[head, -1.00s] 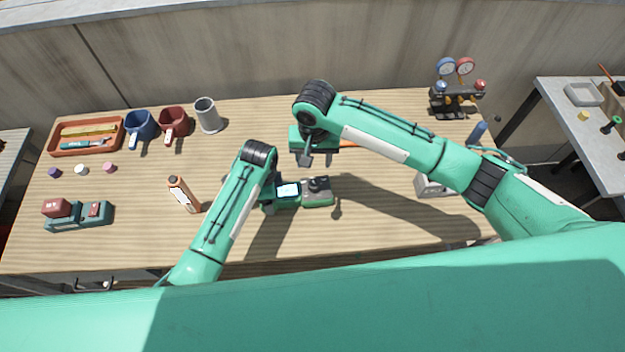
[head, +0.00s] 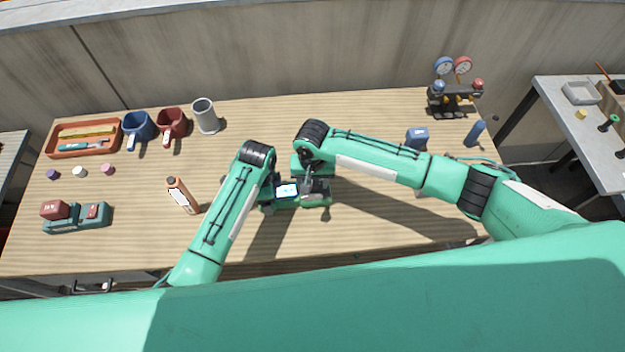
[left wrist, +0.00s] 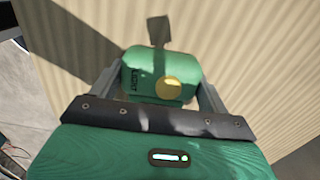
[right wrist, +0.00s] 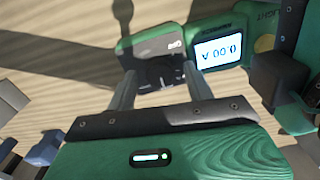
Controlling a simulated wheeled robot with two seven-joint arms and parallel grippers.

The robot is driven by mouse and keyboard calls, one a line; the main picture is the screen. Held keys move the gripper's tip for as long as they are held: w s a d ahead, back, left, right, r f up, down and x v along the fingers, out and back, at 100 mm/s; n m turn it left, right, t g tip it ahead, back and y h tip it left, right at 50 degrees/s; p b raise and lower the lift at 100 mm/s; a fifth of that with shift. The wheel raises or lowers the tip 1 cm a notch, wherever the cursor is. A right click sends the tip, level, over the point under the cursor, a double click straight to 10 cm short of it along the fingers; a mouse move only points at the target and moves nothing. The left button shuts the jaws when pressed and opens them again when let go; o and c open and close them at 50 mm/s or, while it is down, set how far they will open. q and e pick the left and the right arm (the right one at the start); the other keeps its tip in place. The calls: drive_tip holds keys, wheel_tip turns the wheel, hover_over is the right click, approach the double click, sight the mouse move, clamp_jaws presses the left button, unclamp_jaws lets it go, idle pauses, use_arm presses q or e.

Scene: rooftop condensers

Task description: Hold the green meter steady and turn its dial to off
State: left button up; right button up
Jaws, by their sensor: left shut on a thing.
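The green meter (head: 287,204) lies on the wooden bench with its lit screen facing up. In the right wrist view its screen (right wrist: 218,50) appears upside down, with a reading that looks like zero volts. My left gripper (head: 271,194) is shut on the meter's left end; the left wrist view shows its fingers on both sides of the green body (left wrist: 150,72) with a round yellow button (left wrist: 169,87). My right gripper (head: 313,188) is low over the right end, fingers apart on either side of the dark dial (right wrist: 160,72). Whether they touch the dial, I cannot tell.
An orange bottle (head: 182,195) stands left of my left arm. Mugs (head: 172,122) and an orange tray (head: 60,143) are at the back left. A gauge stand (head: 453,97) and blue cylinder (head: 474,133) are at the back right. The back middle is clear.

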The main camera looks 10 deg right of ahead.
drive_tip(key=c, duration=0.9)
drive_tip(key=shift+c, duration=0.2)
drive_tip(key=n, duration=1.7)
drive_tip(key=shift+n, duration=0.3)
drive_tip(key=n, duration=0.6)
